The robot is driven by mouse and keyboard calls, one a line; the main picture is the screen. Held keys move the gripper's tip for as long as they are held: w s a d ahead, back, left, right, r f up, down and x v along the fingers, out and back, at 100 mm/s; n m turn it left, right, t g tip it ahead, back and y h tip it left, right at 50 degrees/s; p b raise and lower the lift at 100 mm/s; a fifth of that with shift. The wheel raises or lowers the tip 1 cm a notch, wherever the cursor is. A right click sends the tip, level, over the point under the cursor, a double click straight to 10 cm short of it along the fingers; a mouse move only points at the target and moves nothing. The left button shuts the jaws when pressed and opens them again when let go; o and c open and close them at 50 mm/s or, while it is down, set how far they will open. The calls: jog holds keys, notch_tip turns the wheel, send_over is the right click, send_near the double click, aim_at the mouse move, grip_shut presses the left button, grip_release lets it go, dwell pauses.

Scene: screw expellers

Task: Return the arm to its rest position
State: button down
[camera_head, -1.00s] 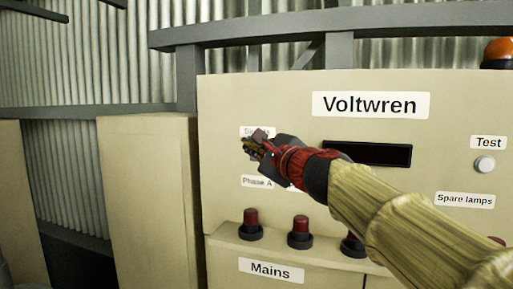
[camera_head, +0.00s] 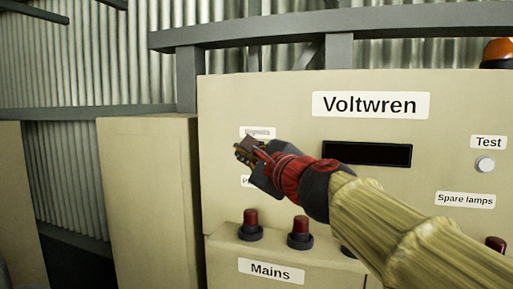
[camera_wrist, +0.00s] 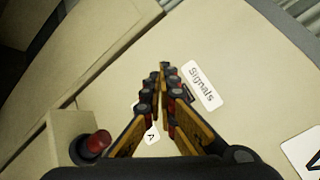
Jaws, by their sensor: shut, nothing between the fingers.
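My gripper (camera_head: 246,152) is at the end of my arm, in front of the beige Voltwren panel (camera_head: 260,100), just below the Signals label (camera_head: 257,132). In the wrist view my gripper (camera_wrist: 164,72) has its two fingers together at the tips, with nothing between them. The Signals label (camera_wrist: 201,86) lies to the right of the fingertips there, and a label ending in "A" (camera_wrist: 152,136) is partly hidden behind the fingers. My gripper and arm hide part of the panel's lower middle.
Red lamps (camera_head: 250,220) with dark bases stand on the ledge above the Mains label (camera_head: 270,270). A dark display slot (camera_head: 367,153), a Test button (camera_head: 485,164) and an orange beacon (camera_head: 498,52) are on the right. A beige cabinet (camera_head: 150,200) stands left.

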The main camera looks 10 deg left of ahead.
dwell(0.3)
jog(key=s+f+n+g+h+b, duration=0.1)
jog(key=s+f+n+g, duration=0.2)
jog(key=f, duration=0.4)
jog(key=s+d+f+n+g+b, duration=0.1)
jog(key=s+f+n, duration=0.1)
jog(key=f+n, duration=0.4)
jog(key=s+f+n+g+h, duration=0.1)
jog(key=s+f+n+g, duration=0.15)
jog(key=f, duration=0.65)
jog(key=s+d+f+n+h+b, duration=0.1)
jog(key=s+d+f+h+b, duration=0.2)
jog(key=f, duration=1.3)
jog(key=s+d+f+n+g+h+b, duration=0.1)
jog(key=s+d+f+b, duration=0.9)
jog(key=d, duration=1.1)
jog(key=s+d+f+n+h+b, duration=0.3)
jog(key=s+d+f+h+b, duration=0.3)
jog(key=f, duration=1.7)
jog(key=s+d+b, duration=0.1)
jog(key=d+b, duration=0.4)
jog(key=b, duration=0.2)
jog(key=shift+s+d+f+g+b, duration=0.2)
jog(key=shift+s+d+g+b, duration=0.05)
jog(key=shift+d+g+b, duration=0.15)
